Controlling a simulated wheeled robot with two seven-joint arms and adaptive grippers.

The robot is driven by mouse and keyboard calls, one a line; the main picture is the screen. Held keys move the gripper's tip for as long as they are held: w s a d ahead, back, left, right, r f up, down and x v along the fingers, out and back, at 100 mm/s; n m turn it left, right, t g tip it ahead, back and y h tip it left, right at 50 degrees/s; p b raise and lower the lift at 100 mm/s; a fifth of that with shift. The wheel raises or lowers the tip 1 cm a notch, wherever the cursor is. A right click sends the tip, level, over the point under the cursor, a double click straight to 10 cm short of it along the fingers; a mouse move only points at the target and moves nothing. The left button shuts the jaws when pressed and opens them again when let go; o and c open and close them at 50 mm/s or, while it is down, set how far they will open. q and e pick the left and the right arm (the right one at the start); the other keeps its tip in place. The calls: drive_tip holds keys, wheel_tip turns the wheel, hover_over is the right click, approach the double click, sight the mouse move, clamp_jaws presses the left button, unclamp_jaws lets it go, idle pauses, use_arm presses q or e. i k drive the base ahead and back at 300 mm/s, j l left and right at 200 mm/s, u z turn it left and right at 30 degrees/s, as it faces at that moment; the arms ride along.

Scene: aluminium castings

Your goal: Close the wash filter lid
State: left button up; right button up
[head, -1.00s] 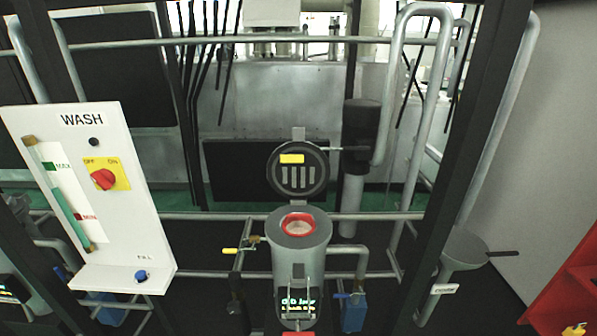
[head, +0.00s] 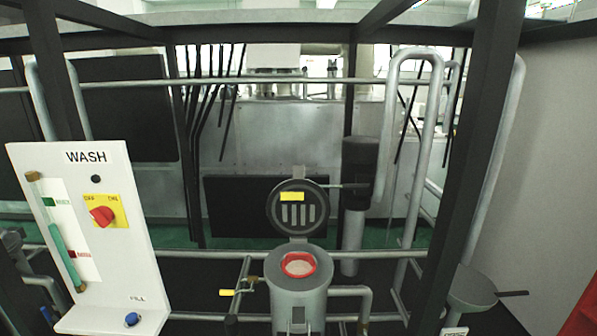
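The wash filter lid (head: 316,210) is a round dark grey disc with a yellow label and several light slots. The filter housing (head: 299,285) is a grey cylinder below the lid. Its open top shows a red ring (head: 285,266) around a pale inside. Neither of my grippers is in the head view.
A white WASH panel (head: 120,230) with a red switch stands at left. A yellow-handled valve (head: 228,292) is left of the housing. Black frame posts (head: 478,150) and grey pipes surround it. A grey funnel (head: 468,285) is at right.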

sight(297, 206)
drive_tip(key=i+l, duration=0.1)
drive_tip(key=l, duration=0.55)
drive_tip(key=i+l, duration=0.1)
drive_tip(key=l, duration=0.55)
